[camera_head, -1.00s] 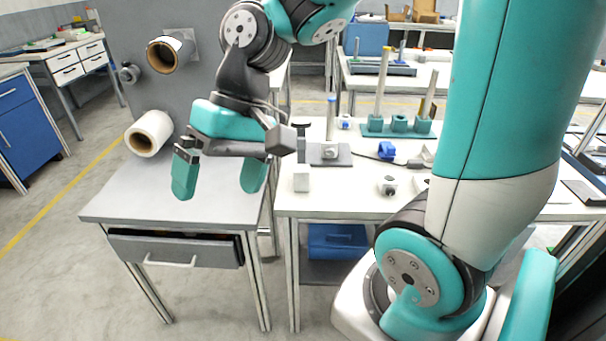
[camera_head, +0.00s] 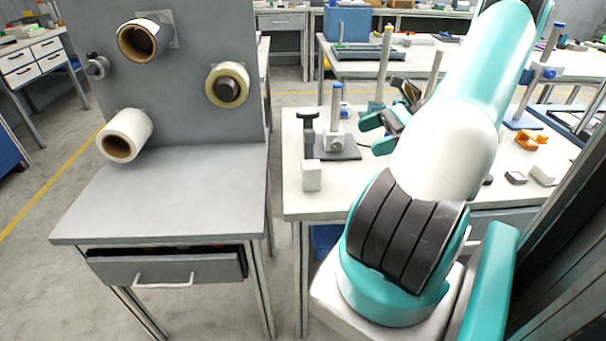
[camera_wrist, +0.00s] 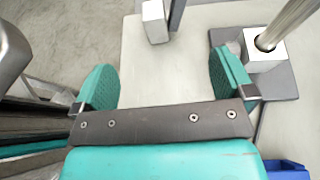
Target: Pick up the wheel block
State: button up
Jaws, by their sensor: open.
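I cannot pick out the wheel block for certain. A small whitish block with a dark round part, seen earlier on the white workbench, is not visible in the head view, where my arm covers that area. My gripper (camera_head: 377,133) is over the white workbench (camera_head: 295,207), partly behind my arm. In the wrist view my gripper (camera_wrist: 161,72) has its teal fingers spread wide, with only bare bench top between them. A plain white block (camera_head: 311,175) stands at the bench's left front; a white block (camera_wrist: 155,22) is beyond the fingers in the wrist view.
A post stand (camera_head: 337,141) on a grey plate is close to my gripper; its rod and base (camera_wrist: 265,52) lie by the right finger in the wrist view. A grey table (camera_head: 170,195) stands left, beneath film rolls (camera_head: 125,135) on a panel. An orange part (camera_head: 530,141) lies right.

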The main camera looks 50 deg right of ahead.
jog(key=b, duration=0.1)
send_near(310, 160)
jog(key=x, duration=0.4)
jog(key=shift+w+a+f, duration=0.1)
jog(key=shift+a+f, duration=0.15)
jog(key=shift+f, duration=0.05)
jog(key=x, duration=0.5)
jog(key=shift+w+f, duration=0.25)
jog(key=shift+f, duration=0.1)
jog(key=shift+c, duration=0.5)
jog(key=c, duration=0.7)
jog(key=shift+c, duration=0.4)
jog(key=shift+r, duration=0.1)
